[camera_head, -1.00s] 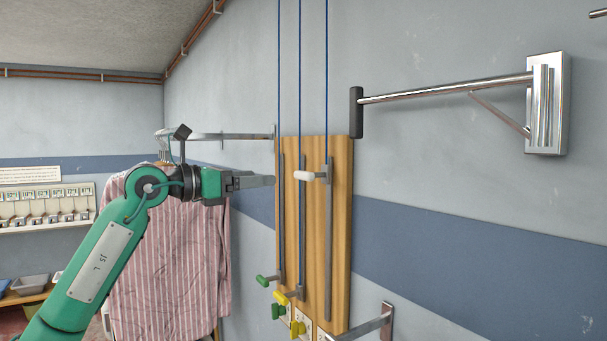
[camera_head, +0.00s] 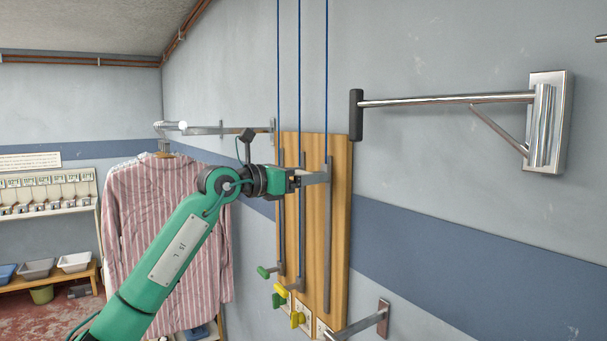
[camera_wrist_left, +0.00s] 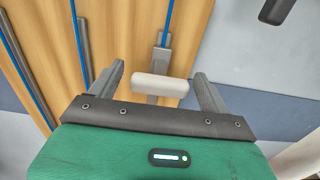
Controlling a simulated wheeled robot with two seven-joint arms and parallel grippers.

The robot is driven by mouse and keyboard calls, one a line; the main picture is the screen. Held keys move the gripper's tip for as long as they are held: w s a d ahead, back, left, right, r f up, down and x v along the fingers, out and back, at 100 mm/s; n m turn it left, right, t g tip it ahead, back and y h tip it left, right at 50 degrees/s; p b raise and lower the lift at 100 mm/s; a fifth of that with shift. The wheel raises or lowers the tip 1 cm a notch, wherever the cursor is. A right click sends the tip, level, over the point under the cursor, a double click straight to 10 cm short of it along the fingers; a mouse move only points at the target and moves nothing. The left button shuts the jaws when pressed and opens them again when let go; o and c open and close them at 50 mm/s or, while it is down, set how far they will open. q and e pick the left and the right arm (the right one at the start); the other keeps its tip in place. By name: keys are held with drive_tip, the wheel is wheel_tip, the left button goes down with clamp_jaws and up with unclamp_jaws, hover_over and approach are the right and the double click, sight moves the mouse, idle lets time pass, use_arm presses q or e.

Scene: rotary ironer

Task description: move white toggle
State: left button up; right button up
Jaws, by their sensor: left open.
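The white toggle (camera_wrist_left: 160,85) is a short white bar on a grey slider at the rightmost blue cord. In the left wrist view it lies between the two open fingers of my left gripper (camera_wrist_left: 158,88), with a gap visible on the left side and a narrower one on the right. In the head view my left gripper (camera_head: 312,177) reaches in from the left at the wooden board (camera_head: 340,230) and hides the toggle. My right gripper is not in view.
Green and yellow toggles (camera_head: 280,290) sit low on the board's other rails. A metal arm with a black end (camera_head: 445,99) juts from the wall at upper right. A striped shirt (camera_head: 150,230) hangs on the left, behind my left arm.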

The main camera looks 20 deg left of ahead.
use_arm(q)
drive_tip(key=c, duration=1.4)
drive_tip(key=shift+f+b, duration=0.3)
drive_tip(key=shift+f, duration=0.1)
use_arm(e)
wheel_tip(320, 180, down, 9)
drive_tip(key=b, duration=0.8)
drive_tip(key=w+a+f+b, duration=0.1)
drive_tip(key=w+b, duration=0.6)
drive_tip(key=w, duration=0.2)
use_arm(q)
wheel_tip(320, 180, down, 34)
drive_tip(key=b, duration=0.6)
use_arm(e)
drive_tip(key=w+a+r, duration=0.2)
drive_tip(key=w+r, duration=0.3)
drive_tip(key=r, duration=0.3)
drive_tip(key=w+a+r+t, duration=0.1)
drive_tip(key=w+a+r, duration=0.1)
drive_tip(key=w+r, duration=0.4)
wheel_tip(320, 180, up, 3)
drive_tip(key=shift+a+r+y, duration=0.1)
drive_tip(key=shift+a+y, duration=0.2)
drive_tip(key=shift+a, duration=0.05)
use_arm(q)
drive_tip(key=shift+d, duration=0.1)
